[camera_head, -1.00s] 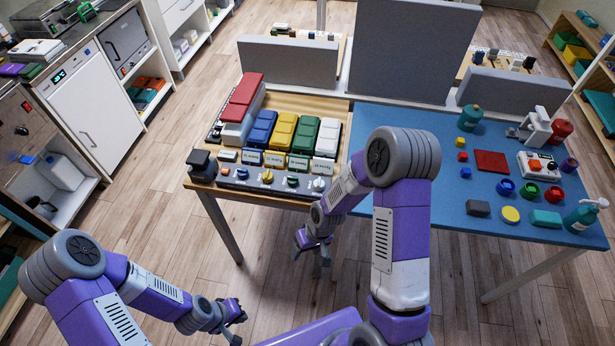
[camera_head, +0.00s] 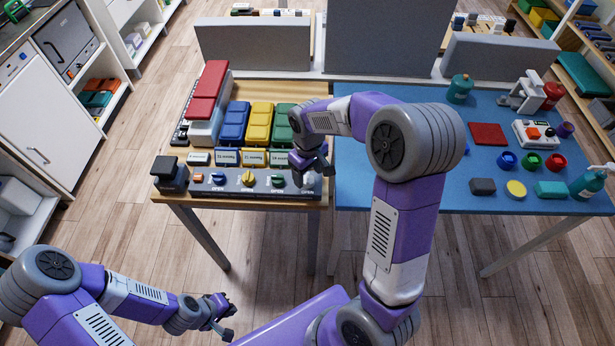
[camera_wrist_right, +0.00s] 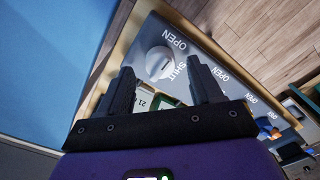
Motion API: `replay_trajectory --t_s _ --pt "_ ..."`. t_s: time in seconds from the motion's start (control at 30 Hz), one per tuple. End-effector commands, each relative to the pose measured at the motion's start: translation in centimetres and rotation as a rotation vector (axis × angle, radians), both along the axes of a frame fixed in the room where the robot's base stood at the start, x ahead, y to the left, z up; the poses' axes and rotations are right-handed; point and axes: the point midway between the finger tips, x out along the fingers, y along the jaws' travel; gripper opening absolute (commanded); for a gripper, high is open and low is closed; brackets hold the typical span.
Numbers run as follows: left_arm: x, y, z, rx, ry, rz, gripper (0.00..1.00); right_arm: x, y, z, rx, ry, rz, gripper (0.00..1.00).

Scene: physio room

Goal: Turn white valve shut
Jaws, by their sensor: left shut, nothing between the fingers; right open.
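The white valve (camera_wrist_right: 158,62) is a round knob on a grey panel, with the printed words OPEN and SHUT beside it in the right wrist view. My right gripper (camera_wrist_right: 160,72) is open, its two dark fingers pointing toward the valve from either side in that view. Contact cannot be told. In the head view my right gripper (camera_head: 318,175) hangs over the right end of the grey panel (camera_head: 225,190) and largely hides the white valve. My left gripper (camera_head: 226,317) is shut and empty, low at the left, away from the table.
An orange knob (camera_head: 199,178), a yellow knob (camera_head: 248,177) and a green knob (camera_head: 278,181) share the panel. Coloured boxes stand behind it, including a blue one (camera_head: 233,122). A black block (camera_head: 169,172) stands at the panel's left. The blue tabletop (camera_head: 420,160) holds several items.

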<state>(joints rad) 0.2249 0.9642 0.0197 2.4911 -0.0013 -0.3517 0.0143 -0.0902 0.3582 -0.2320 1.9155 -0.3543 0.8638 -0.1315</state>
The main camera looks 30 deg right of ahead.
Motion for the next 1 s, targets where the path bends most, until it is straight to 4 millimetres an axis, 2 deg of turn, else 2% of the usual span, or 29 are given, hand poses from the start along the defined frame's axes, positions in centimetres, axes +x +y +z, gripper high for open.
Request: replay_trajectory --t_s 0.03,0.13,0.47,0.83,1.0 --pt "0.0 0.0 -0.4 0.0 -0.001 0.0 0.0 0.0 0.0 -0.8 0.0 0.002 -0.001 0.65" --pt "0.0 0.0 -0.6 0.0 -0.001 0.0 0.0 0.0 0.0 -1.6 0.0 0.001 -0.001 0.65" --pt "0.0 0.0 -0.6 0.0 0.0 0.0 0.0 0.0 0.0 -1.8 0.0 0.0 -0.001 0.65" --pt "0.0 0.0 -0.6 0.0 0.0 0.0 0.0 0.0 0.0 -1.8 0.0 -0.001 0.0 0.09" --pt "0.0 0.0 -0.5 0.0 0.0 0.0 0.0 0.0 0.0 -1.8 0.0 -0.001 -0.009 0.09"
